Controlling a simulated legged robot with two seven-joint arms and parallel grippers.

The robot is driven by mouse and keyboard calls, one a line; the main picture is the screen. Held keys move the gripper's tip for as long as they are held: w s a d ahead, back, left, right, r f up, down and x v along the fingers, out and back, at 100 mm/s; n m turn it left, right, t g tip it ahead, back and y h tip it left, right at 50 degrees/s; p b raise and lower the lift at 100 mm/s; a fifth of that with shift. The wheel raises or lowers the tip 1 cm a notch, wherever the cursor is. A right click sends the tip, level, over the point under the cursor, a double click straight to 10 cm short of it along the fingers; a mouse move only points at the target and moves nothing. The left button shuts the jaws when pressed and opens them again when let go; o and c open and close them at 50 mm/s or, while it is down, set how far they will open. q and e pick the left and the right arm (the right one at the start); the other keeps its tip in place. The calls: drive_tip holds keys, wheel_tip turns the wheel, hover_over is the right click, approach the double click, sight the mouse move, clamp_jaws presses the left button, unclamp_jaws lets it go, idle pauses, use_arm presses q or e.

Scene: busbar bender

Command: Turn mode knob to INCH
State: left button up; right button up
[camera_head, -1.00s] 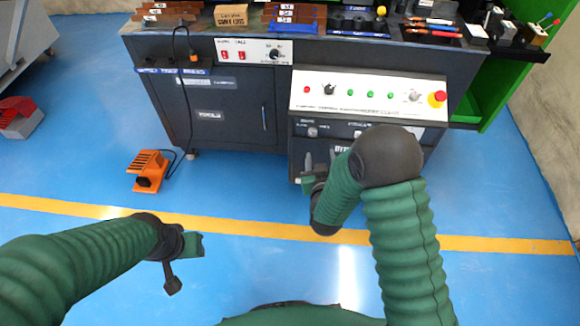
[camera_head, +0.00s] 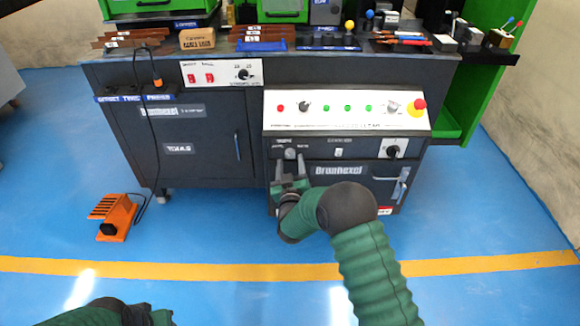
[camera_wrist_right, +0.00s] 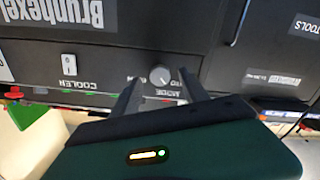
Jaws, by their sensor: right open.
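The mode knob (camera_head: 290,153) is a small grey round knob at the left of the dark lower panel in the head view. In the right wrist view, where the panel appears upside down, the mode knob (camera_wrist_right: 160,75) shows with "MODE" lettering by it. My right gripper (camera_head: 290,164) is open, its two fingers pointing at the panel. In the wrist view the right gripper (camera_wrist_right: 159,88) has its fingertips to either side of the knob, with visible gaps; I cannot tell their depth from it. My left gripper (camera_head: 150,318) is only partly visible at the bottom edge.
A white panel (camera_head: 330,119) with lights, knobs and a red emergency button (camera_head: 419,104) sits above. An orange foot pedal (camera_head: 117,216) stands on the floor.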

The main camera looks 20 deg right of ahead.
drive_tip(key=shift+x, duration=1.15)
clamp_jaws()
